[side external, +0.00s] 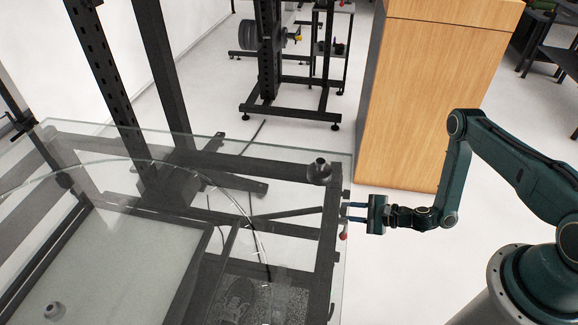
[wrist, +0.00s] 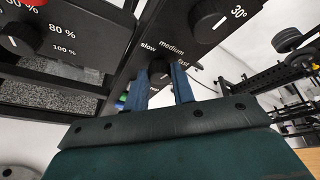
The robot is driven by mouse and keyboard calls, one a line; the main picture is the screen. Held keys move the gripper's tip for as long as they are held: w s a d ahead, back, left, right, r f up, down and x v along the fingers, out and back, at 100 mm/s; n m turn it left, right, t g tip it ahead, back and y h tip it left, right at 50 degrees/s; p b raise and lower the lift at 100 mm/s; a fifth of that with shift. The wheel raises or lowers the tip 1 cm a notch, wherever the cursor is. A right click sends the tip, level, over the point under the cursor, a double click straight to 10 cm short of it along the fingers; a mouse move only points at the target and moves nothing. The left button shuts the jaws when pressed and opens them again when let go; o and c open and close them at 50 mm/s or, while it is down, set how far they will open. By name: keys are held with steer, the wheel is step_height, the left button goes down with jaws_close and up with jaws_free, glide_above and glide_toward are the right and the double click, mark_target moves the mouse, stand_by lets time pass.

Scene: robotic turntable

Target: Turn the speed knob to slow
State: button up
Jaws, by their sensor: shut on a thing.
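The speed knob (wrist: 160,70) is a small black dial on a dark panel in the wrist view. The labels slow, medium and fast are printed around it, slow at its upper left, medium above and fast at its right. My gripper (wrist: 161,80) has its two blue fingers on either side of this knob and is shut on it. The knob's pointer is too small to read surely. In the side view my gripper (side external: 354,211) reaches in from the right to the right edge of the turntable frame (side external: 333,225); the knob is hardly visible there.
A black knob marked 30° (wrist: 211,20) sits up and right of the speed knob. A percent knob (wrist: 22,39) is at the left. Small green and blue parts (wrist: 122,101) lie beside the left finger. A glass top (side external: 120,145) covers the frame. A wooden cabinet (side external: 430,90) stands behind.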

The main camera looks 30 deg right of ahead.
steer(key=shift+f, duration=0.1)
stand_by(0.5)
steer(key=o, duration=1)
steer(key=shift+s+d, duration=0.1)
steer(key=v, duration=1.3)
steer(key=shift+s, duration=0.3)
steer(key=shift+d, duration=0.1)
